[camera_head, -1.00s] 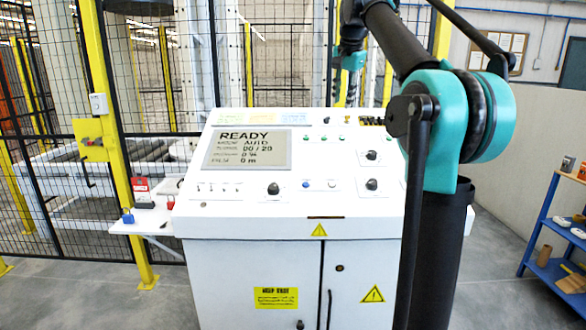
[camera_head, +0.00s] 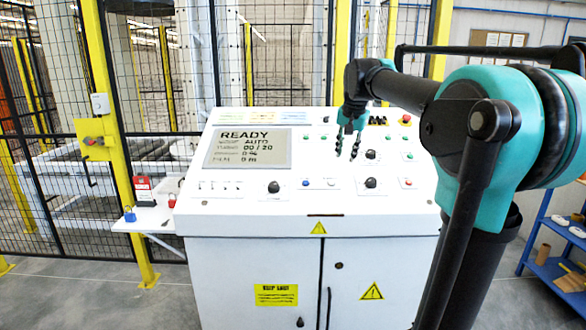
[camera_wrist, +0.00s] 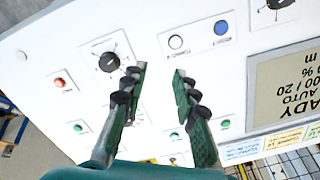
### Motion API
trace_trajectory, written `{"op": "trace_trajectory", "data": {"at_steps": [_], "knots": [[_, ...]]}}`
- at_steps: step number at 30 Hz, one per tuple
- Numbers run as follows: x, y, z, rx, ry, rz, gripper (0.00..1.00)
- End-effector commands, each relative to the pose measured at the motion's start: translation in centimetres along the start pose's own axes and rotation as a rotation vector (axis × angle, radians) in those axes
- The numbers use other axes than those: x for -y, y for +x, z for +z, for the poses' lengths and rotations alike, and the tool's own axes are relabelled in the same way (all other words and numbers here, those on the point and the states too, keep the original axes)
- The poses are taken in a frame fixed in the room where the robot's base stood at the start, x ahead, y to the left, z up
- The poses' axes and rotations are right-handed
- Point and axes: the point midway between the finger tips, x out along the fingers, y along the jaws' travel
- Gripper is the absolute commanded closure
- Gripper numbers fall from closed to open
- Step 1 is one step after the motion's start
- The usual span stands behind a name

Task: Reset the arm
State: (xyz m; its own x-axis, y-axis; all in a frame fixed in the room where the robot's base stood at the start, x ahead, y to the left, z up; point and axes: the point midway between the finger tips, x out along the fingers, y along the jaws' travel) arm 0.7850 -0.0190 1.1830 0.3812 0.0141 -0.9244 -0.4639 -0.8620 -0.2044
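My gripper (camera_head: 347,146) hangs in front of the upper right part of a white control console (camera_head: 260,215) in the head view. Its two black and green fingers point down and stand apart with nothing between them. In the wrist view the open fingers (camera_wrist: 160,85) are over the sloped panel, with a black knob (camera_wrist: 108,62) by the left finger and white and blue buttons (camera_wrist: 221,27) beyond the tips. The console screen (camera_head: 248,149) reads READY and AUTO. I cannot tell whether a fingertip touches the panel.
A yellow-posted mesh fence (camera_head: 118,140) stands behind the console. A small side shelf (camera_head: 150,216) at its left carries a blue padlock (camera_head: 129,214) and a red padlock (camera_head: 172,200). A blue shelf rack (camera_head: 550,262) stands at the right. A red button (camera_head: 406,118) is at the console's top right.

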Motion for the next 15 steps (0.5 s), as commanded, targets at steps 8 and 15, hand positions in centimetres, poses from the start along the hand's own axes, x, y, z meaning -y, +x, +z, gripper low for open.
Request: {"op": "trace_trajectory", "data": {"at_steps": [8, 15], "knots": [[-8.0, 10.3, 11.1, 0.005, -0.205, 0.008, 0.71], [-15.9, 17.3, 23.0, 0.012, -0.381, 0.013, 0.71]]}}
